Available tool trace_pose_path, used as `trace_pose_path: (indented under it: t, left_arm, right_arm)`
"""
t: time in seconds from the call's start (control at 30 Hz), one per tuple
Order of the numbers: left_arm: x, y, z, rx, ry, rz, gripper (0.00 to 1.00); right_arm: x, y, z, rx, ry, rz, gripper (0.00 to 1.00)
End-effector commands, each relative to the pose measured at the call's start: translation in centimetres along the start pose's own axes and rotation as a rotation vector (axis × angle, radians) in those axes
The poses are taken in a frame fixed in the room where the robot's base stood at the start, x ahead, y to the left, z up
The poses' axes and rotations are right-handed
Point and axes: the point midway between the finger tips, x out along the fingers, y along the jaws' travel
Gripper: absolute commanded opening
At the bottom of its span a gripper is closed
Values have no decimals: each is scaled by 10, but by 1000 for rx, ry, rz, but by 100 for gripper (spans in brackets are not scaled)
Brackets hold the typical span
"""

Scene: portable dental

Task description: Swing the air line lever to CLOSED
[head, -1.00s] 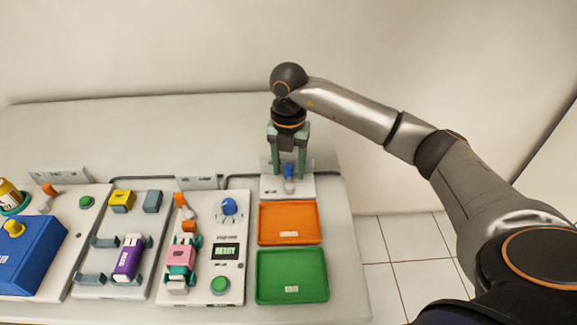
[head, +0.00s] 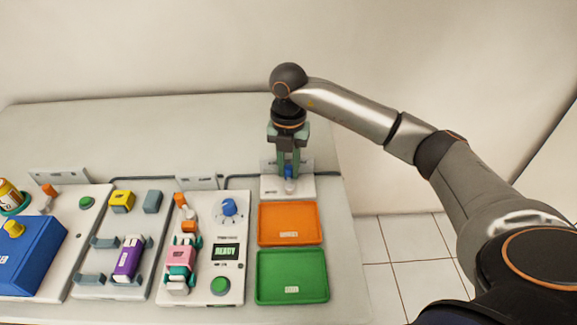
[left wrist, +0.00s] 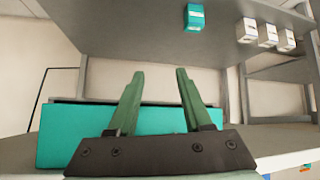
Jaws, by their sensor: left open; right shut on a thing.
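The air line lever (head: 288,172) is a small blue handle with a pale end, on a white plate (head: 302,187) at the right end of the table, behind the orange tray. My right gripper (head: 288,174) points down over the plate with its fingers shut on the lever. The fingers partly hide the lever, and any label for its position is too small to read. My left gripper (left wrist: 155,100) shows in the left wrist view, open and empty, facing a shelf away from the lever.
An orange tray (head: 289,205) and a green tray (head: 262,284) lie in front of the plate. To the left stands a white panel (head: 235,262) with a blue knob, a READY screen and a green button. A teal box (left wrist: 60,145) is on the shelf in the left wrist view.

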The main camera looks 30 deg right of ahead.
Motion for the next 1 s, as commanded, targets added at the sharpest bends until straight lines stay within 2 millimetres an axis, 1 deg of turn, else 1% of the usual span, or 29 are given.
trace_pose_path:
  t: [0.27,0.7,1.0]
  left_arm:
    - [-2,0,-2,0,2,-1,50]
    - [-6,-2,-2,-2,0,-6,50]
    - [-5,-3,0,-2,-3,-8,50]
  right_arm:
    - [-1,3,-1,-87,1,-1,0]
    - [-1,14,-7,-406,0,0,0]
    - [-1,18,-11,-565,-1,1,0]
